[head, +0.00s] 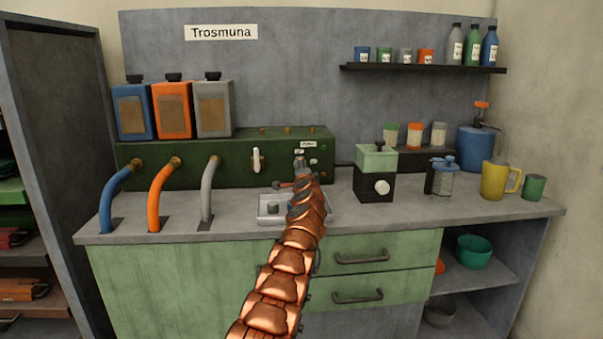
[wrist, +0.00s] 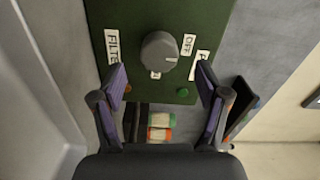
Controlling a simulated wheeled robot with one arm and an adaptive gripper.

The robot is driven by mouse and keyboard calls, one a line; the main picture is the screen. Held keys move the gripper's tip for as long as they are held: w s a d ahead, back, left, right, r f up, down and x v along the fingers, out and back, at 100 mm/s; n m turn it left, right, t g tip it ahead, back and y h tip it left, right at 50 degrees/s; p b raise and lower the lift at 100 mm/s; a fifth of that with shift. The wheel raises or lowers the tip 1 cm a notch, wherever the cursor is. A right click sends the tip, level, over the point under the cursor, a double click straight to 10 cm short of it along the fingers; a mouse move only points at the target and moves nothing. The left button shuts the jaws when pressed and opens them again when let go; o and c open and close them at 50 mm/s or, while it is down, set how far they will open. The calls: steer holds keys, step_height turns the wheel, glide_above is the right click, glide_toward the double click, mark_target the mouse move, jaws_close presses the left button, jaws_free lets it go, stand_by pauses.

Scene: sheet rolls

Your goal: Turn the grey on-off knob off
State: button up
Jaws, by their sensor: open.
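The grey knob (wrist: 159,50) sits on a dark green panel (wrist: 215,22) in the wrist view. A white OFF label (wrist: 188,44) is just right of it, and another label below it is partly covered by the knob. A faint pale mark shows on the knob's face; where it points is hard to tell. My gripper (wrist: 161,75) is open and empty, its two fingers apart on either side below the knob, not touching it. In the head view my arm reaches to the right part of the green machine (head: 225,165) and mostly hides the knob there.
A white FILTER label (wrist: 112,49) and a green button (wrist: 182,91) are near the knob. A white lever (head: 258,160) is left on the machine. A metal tray (head: 268,220) lies below my arm. A green-and-black grinder (head: 376,160) stands close on the right.

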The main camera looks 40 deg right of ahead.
steer(key=shift+s+a, duration=0.25)
steer(key=shift+s, duration=0.1)
steer(key=shift+r, duration=0.1)
stand_by(0.5)
